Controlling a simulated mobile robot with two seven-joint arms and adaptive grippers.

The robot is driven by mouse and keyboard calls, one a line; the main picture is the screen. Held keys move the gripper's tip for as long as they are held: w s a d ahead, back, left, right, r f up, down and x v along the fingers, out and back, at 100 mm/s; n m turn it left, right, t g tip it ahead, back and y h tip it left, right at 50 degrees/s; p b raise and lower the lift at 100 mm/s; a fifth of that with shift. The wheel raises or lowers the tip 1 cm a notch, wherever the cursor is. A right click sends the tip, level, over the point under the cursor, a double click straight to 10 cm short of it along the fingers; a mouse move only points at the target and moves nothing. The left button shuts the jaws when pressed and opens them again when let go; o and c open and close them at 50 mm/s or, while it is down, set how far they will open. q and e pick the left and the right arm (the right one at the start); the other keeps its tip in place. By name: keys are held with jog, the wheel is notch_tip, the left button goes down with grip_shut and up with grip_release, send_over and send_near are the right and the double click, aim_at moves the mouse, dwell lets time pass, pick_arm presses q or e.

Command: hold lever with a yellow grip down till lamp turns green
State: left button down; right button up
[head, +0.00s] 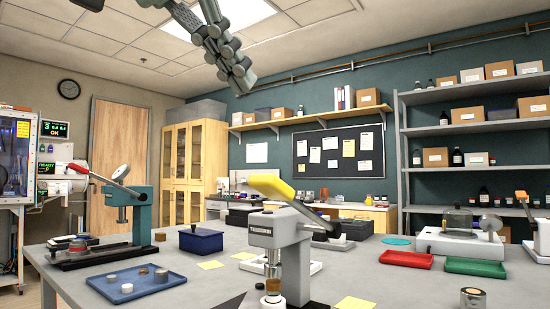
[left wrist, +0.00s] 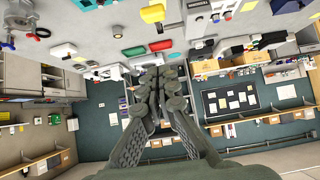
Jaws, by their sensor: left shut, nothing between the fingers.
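A grey bench press (head: 285,238) stands on the table in the middle of the head view. Its lever carries a yellow grip (head: 270,186), raised and pointing up to the left. My left gripper (head: 241,76) hangs high above the press near the ceiling, well apart from the grip. It is shut and empty; its closed fingers also show in the left wrist view (left wrist: 157,80). I cannot make out a lamp on this press. My right gripper is not in view.
A teal press (head: 140,208) with a red-gripped lever (head: 84,171) stands at left. A blue tray (head: 125,288), a dark blue box (head: 201,240), a red tray (head: 405,258) and a green tray (head: 475,266) lie on the table. The air around my gripper is clear.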

pick_arm(q)
send_over(267, 175)
jog(key=w+d, duration=0.1)
jog(key=w, duration=0.2)
notch_tip(267, 175, down, 6)
jog(key=shift+d+f, duration=0.1)
jog(key=shift+f, duration=0.15)
jog(key=shift+s+a+f+b, duration=0.2)
jog(key=shift+s+a+f, duration=0.05)
jog(key=shift+f, duration=0.35)
jog(key=shift+s+a+f+b, duration=0.2)
jog(key=shift+s+f, duration=0.05)
jog(key=shift+f, duration=0.35)
jog(key=shift+s+a+f, duration=0.15)
jog(key=shift+s+f, duration=0.15)
jog(key=shift+f, duration=0.2)
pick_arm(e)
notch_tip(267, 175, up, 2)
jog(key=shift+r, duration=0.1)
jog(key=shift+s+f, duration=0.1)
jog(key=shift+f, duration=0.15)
